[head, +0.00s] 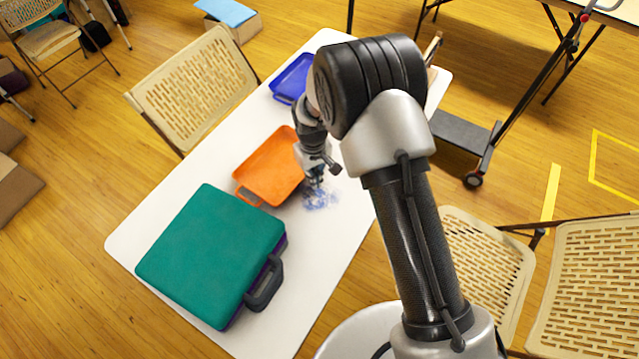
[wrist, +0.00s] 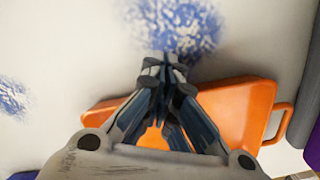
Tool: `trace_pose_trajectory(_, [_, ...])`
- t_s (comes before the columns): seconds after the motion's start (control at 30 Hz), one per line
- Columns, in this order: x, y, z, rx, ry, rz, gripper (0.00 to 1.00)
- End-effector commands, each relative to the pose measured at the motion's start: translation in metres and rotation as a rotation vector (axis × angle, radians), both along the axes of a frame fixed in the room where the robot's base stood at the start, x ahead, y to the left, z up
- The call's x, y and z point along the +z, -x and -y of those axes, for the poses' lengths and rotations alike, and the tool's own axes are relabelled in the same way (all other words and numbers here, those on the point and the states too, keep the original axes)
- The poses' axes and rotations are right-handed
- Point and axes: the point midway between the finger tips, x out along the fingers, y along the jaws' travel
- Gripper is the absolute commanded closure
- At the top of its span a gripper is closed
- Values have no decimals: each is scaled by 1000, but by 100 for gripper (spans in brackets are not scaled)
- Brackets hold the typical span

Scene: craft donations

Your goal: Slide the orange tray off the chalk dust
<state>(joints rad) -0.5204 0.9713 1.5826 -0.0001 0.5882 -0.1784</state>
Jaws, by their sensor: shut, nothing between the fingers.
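The orange tray (head: 268,168) lies on the white table, with a handle at its near end. It also shows in the wrist view (wrist: 240,110), partly hidden behind my gripper. Blue chalk dust (head: 320,198) lies on the table just right of the tray in the head view. In the wrist view a dense dust patch (wrist: 180,28) lies beyond my fingertips, and a second patch (wrist: 12,98) lies at the left edge. My gripper (head: 316,181) is shut and empty, at the tray's right side by the dust. Whether it touches the tray I cannot tell.
A teal case (head: 210,255) with a dark handle fills the near end of the white table (head: 130,232). A blue tray (head: 290,78) lies at the far end, partly hidden by my arm. Folding chairs (head: 195,88) stand beside the table. The table right of the dust is clear.

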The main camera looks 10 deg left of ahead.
Motion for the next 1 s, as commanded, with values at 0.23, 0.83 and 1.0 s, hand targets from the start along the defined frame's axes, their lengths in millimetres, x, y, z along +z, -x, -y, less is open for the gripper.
trace_pose_trajectory(0.23, [-1, -7, -20, 1, -1, 2, 100])
trace_pose_trajectory(0.83, [0, -24, -65, 1, -1, 2, 100])
trace_pose_trajectory(1.0, [0, -28, -78, 1, -1, 2, 100])
